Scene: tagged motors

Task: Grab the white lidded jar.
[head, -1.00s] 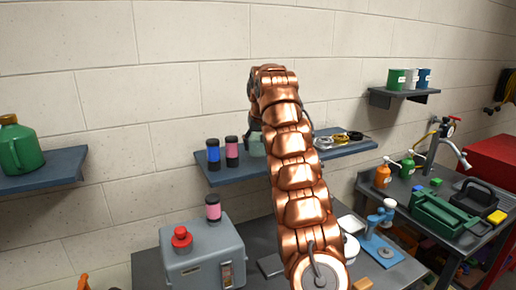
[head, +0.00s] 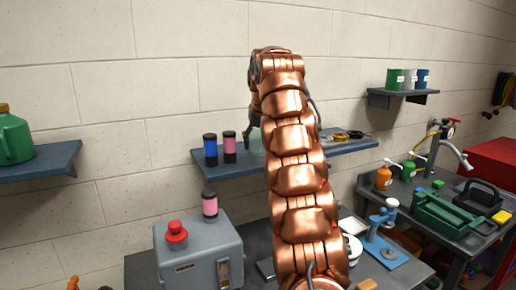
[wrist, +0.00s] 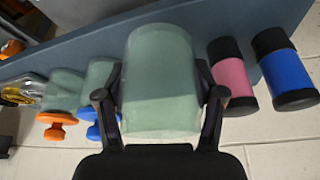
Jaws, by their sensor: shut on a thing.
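My gripper (wrist: 161,108) is shut on a pale grey-green, frosted jar-like thing (wrist: 160,70), with one finger on each side of it in the wrist view. In the head view this pale thing (head: 257,142) shows only in part at the wall shelf, behind my arm. I cannot make out a separate lid on it, and its colour looks pale green rather than white. I cannot tell whether it touches the shelf.
The blue shelf (head: 230,164) also holds a pink canister (head: 229,148) and a blue canister (head: 210,150), close beside the held thing. Smaller pale containers with orange (wrist: 50,134) and blue (wrist: 92,132) parts stand on its other side. A grey box (head: 195,255) stands below.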

